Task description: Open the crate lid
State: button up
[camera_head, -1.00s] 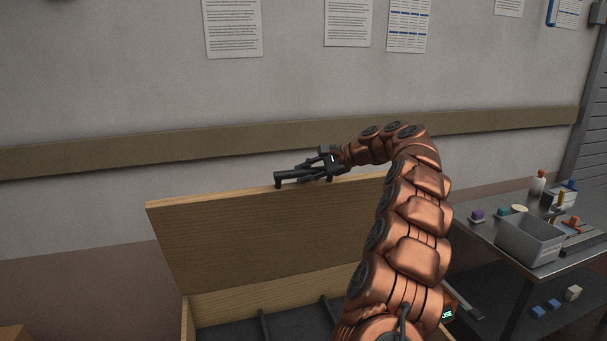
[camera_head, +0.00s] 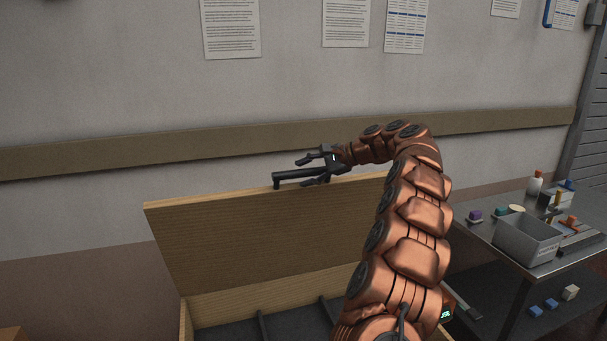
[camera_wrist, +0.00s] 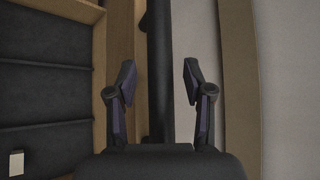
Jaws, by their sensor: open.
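The wooden crate lid (camera_head: 235,240) stands raised and near upright at the back of the crate (camera_head: 230,305), whose dark, divided inside shows below it. A dark bar handle (camera_head: 298,174) runs along the lid's top edge. My gripper (camera_head: 312,169) is at this handle with its fingers spread. In the wrist view, the open fingers of my gripper (camera_wrist: 158,82) lie on either side of the handle (camera_wrist: 160,60), with gaps between each finger and the bar. The right part of the crate is hidden behind my arm.
A wall with a wooden rail (camera_head: 150,152) stands close behind the lid. A metal table (camera_head: 490,230) at right carries a grey bin (camera_head: 527,240), bottles and small blocks. A small pale item (camera_wrist: 16,163) lies inside the crate in the wrist view.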

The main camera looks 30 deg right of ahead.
jog(key=v, duration=1.1)
dwell(0.4)
